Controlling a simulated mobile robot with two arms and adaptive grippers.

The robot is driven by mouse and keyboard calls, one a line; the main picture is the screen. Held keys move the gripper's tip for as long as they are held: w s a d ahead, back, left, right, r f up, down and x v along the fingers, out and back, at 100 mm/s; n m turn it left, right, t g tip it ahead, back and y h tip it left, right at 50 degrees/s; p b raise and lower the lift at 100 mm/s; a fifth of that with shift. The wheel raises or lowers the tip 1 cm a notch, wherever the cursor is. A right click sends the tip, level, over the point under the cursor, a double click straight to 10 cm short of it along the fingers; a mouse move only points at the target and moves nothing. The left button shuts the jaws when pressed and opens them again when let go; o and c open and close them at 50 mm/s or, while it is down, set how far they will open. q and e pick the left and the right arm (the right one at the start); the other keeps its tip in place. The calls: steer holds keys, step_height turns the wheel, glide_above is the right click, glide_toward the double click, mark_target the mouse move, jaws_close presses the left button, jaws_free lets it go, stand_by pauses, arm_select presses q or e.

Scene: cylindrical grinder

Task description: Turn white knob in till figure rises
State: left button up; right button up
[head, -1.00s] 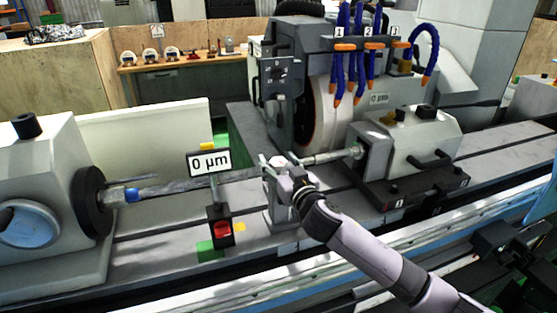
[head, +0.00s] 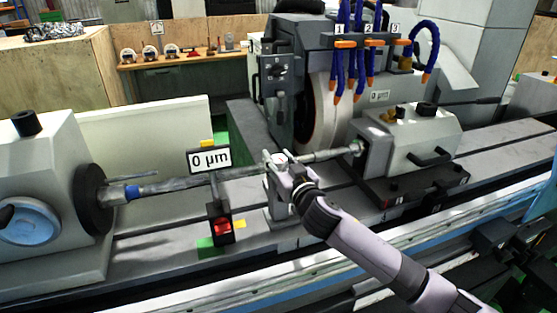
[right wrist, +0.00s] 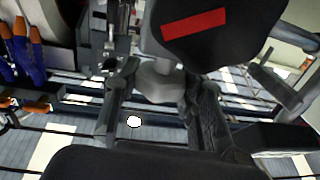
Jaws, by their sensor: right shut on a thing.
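My right gripper (head: 283,165) is at the steady rest (head: 280,205) on the grinder bed, beside the long shaft (head: 175,186). In the right wrist view its fingers (right wrist: 160,98) are closed around a pale, rounded knob (right wrist: 160,80). The gripper hides most of the knob in the head view. My left gripper is not in view.
The headstock (head: 40,180) holds the shaft at left, and the tailstock (head: 415,145) supports it at right. The grinding wheel (head: 327,115) and blue coolant hoses (head: 357,60) stand behind the steady rest. The front rail (head: 400,225) runs below my right arm.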

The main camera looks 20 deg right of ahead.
mark_target(278, 158)
steer(key=shift+a+f+m+h+b, duration=0.1)
steer(key=shift+f+m+h+b, duration=0.1)
steer(key=shift+m+h+b, duration=0.5)
steer(key=shift+c, duration=0.2)
steer(key=m+h+b, duration=0.2)
steer(key=h+b, duration=0.1)
steer(key=m+g+h+b, duration=0.1)
steer(key=m+h+b, duration=0.1)
steer(key=h+b, duration=0.2)
steer(key=shift+f, duration=0.1)
steer(key=shift+r+m+g+h+b, duration=0.25)
steer(key=shift+m+g+h+b, duration=0.35)
steer(key=shift+m+h+b, duration=0.4)
steer(key=shift+r, duration=0.1)
steer(key=o, duration=1.2)
step_height(278, 158, up, 10)
steer(key=shift+f, duration=0.1)
